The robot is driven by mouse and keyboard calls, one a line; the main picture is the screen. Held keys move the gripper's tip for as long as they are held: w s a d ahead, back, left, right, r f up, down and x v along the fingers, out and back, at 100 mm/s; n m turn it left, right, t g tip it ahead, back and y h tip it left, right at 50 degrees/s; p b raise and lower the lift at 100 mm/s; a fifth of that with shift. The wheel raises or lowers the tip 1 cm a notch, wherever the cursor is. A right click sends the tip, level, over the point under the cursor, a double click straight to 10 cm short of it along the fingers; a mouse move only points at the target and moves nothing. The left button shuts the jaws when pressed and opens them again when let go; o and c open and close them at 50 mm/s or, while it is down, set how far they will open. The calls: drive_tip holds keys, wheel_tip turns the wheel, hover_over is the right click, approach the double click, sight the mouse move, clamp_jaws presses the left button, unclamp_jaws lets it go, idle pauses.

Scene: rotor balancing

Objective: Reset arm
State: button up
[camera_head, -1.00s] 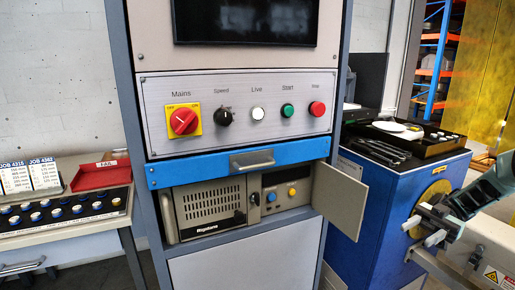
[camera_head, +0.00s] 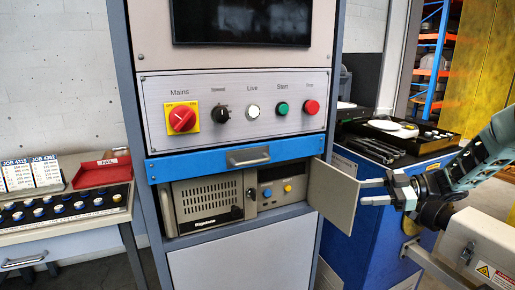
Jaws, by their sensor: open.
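My gripper (camera_head: 364,192) is at the right of the head view, in front of the blue cabinet. It is open and empty, with its two fingers pointing left. Its fingertips are at the right edge of the open grey door (camera_head: 334,196) of the cabinet's lower instrument (camera_head: 208,198); I cannot tell whether they touch it. My arm reaches in from the right edge of the picture.
The control panel (camera_head: 236,144) has a red Mains switch (camera_head: 182,118) and several knobs and buttons. Below it is a blue drawer (camera_head: 190,168). A black tray (camera_head: 430,150) with parts sits behind my gripper. A red tray (camera_head: 101,173) is on the left bench.

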drive_tip(key=w+r+m+t+h, duration=0.4)
drive_tip(key=w+m+t+h, duration=0.1)
drive_tip(key=m+t+h, duration=0.15)
drive_tip(key=s+d+f+m+g+h, duration=0.1)
drive_tip(key=s+f+m+g+h, duration=0.2)
drive_tip(key=s, duration=0.7)
drive_tip(key=s+d+m+g+h, duration=0.1)
drive_tip(key=s+m+h, duration=0.3)
drive_tip(key=s, duration=0.6)
drive_tip(key=s+f+m+g+h, duration=0.25)
drive_tip(key=s+m, duration=0.25)
drive_tip(key=s, duration=0.5)
drive_tip(key=s+a+r+n+g+p, duration=0.1)
drive_tip(key=s+a+r+n+p, duration=0.1)
drive_tip(key=s+a, duration=0.4)
drive_tip(key=s+a+r+n+g+p, duration=0.2)
drive_tip(key=s+a+r+n, duration=0.3)
drive_tip(key=a, duration=0.7)
drive_tip(key=s+r+p, duration=0.1)
drive_tip(key=s, duration=0.1)
drive_tip(key=shift+s+y, duration=0.3)
drive_tip(key=shift+y, duration=0.1)
drive_tip(key=shift+c, duration=1.1)
